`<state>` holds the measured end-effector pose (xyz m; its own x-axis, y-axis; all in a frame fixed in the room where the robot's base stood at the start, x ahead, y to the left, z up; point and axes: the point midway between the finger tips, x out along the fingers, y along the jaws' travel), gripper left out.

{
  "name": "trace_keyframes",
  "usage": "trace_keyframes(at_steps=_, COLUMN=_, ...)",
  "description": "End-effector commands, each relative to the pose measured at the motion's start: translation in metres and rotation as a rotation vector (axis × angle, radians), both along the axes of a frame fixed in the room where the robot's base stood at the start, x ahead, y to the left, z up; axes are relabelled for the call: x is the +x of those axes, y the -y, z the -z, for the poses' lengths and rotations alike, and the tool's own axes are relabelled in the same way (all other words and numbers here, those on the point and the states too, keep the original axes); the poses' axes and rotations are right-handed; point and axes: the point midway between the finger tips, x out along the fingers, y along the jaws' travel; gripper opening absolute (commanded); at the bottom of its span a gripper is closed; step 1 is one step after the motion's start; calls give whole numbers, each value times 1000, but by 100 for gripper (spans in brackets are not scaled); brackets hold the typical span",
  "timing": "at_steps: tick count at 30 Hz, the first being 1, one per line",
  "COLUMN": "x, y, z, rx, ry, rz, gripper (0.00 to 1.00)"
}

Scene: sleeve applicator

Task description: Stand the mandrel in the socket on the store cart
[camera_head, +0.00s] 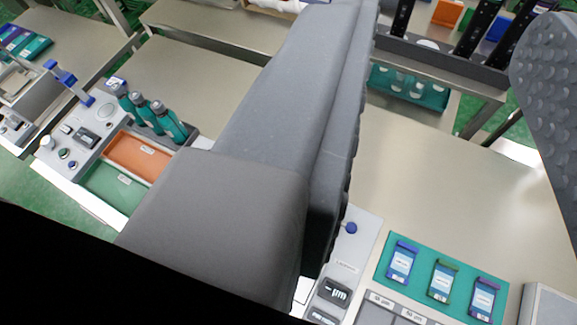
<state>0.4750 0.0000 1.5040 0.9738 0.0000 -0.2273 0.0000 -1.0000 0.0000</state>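My gripper (447,60) fills much of the view. One long grey finger runs up the middle, and the other, with a studded pad, shows at the right edge. They stand wide apart, with only tables and goods visible in the gap. Several black upright posts with pale marks (478,28) stand in a dark grey rack (440,58) on a bench at the upper right. I cannot tell whether any of them is the mandrel. I cannot pick out the socket or the store cart for certain; my finger hides the middle of the scene.
At left, a station holds teal bottles (168,120), an orange tray (138,157) and a green tray (112,187). At lower right, a teal mat (416,290) carries three labelled packs (442,280). A bare tabletop (450,180) lies beyond it. A teal holder (410,86) sits below the rack.

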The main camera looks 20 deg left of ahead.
Motion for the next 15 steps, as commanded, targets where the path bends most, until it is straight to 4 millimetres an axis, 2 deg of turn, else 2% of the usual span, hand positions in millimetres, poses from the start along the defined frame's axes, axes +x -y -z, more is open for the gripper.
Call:
trace_keyframes(at_steps=2, x=0, y=0, z=0, rx=0, ry=0, rz=0, gripper=36)
trace_keyframes(at_steps=3, x=0, y=0, z=0, rx=0, ry=0, rz=0, gripper=42)
trace_keyframes(at_steps=6, x=3, y=-1, z=2, rx=-2, ry=-8, rz=-10, gripper=67)
trace_keyframes(at_steps=10, x=18, y=-7, z=17, rx=-14, ry=-59, rz=-69, gripper=67)
trace_keyframes(at_steps=14, x=47, y=-17, z=50, rx=-44, ry=-155, rz=-200, gripper=67)
trace_keyframes(at_steps=15, x=57, y=-21, z=63, rx=-53, ry=-190, rz=-254, gripper=67)
